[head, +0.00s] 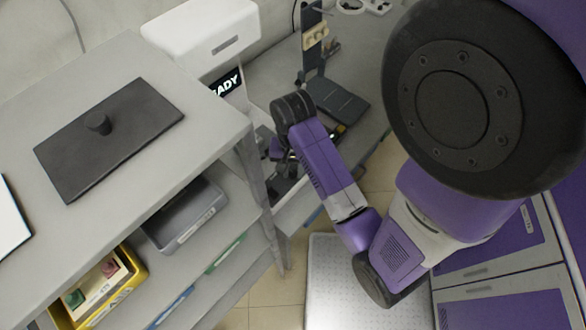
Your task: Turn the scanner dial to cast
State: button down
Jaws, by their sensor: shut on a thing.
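The scanner (205,35) is a white machine at the top, behind the grey rack. Its dark screen (226,84) shows white letters, partly cut off, that read as READY. My purple arm reaches down past it. My gripper (284,166) is small and dark in this view, low in front of the scanner, partly hidden by the rack post and my own wrist. It is shut at the place of the scanner dial. The dial itself and its marks are hidden, so its setting cannot be told.
The grey rack (160,70) fills the left, with a black plate with a knob (108,140) on top. A grey bin (185,215) and a yellow bin (138,272) sit on its shelf. A dark stand (335,100) is on the bench behind.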

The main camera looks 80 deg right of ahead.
jog(key=n, duration=0.5)
jog(key=shift+n, duration=2.6)
jog(key=c, duration=1.2)
grip_release()
jog(key=shift+o, duration=0.2)
jog(key=shift+r, duration=0.1)
